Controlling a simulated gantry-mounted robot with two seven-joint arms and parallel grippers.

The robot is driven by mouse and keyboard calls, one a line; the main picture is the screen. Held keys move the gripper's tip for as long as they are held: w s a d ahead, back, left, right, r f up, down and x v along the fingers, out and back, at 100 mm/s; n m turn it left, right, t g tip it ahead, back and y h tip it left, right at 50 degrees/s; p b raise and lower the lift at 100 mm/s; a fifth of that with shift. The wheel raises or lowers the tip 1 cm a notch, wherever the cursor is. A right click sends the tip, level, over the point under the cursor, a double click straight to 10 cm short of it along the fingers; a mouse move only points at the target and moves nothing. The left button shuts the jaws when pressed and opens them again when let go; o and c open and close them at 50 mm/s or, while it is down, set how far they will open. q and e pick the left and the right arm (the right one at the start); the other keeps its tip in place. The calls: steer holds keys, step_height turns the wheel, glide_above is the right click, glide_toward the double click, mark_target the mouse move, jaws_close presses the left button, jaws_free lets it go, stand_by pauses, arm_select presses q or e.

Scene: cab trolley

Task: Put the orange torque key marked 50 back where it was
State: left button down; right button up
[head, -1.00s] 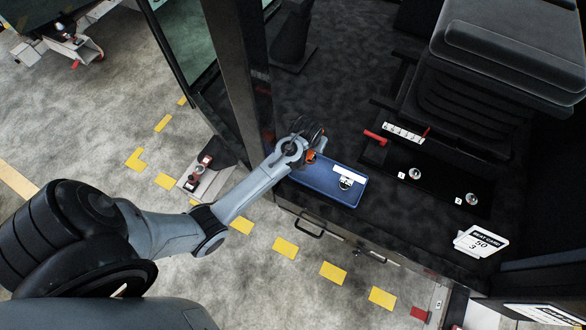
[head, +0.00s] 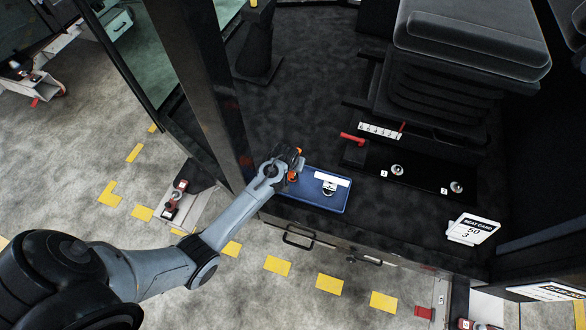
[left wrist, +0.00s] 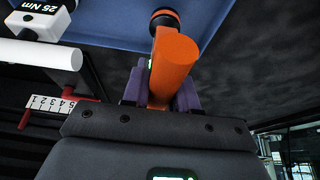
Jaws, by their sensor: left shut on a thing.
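My left gripper (head: 291,164) is over the left end of a blue tray (head: 312,206) on the cab floor. It is shut on the orange torque key (head: 292,177), which also shows between the dark fingers in the left wrist view (left wrist: 177,68). The key's dark round end (left wrist: 165,18) is against the blue tray surface (left wrist: 105,25) in that picture; I cannot tell whether it touches. Its mark is not readable. A white-handled key (head: 330,180) lies in the tray; its label in the left wrist view reads 25 Nm (left wrist: 40,18). My right gripper is not in view.
A seat (head: 470,45) stands at the back right. Before it are a numbered strip (head: 380,131), a red handle (head: 352,139) and two round fittings (head: 397,170). A seat card (head: 472,229) shows 50 and 3. A dark door post (head: 205,90) stands close left of my gripper.

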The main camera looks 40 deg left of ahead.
arm_select(q)
steer(key=shift+f, duration=1.1)
steer(key=shift+f, duration=0.15)
steer(key=c, duration=0.9)
jaws_free()
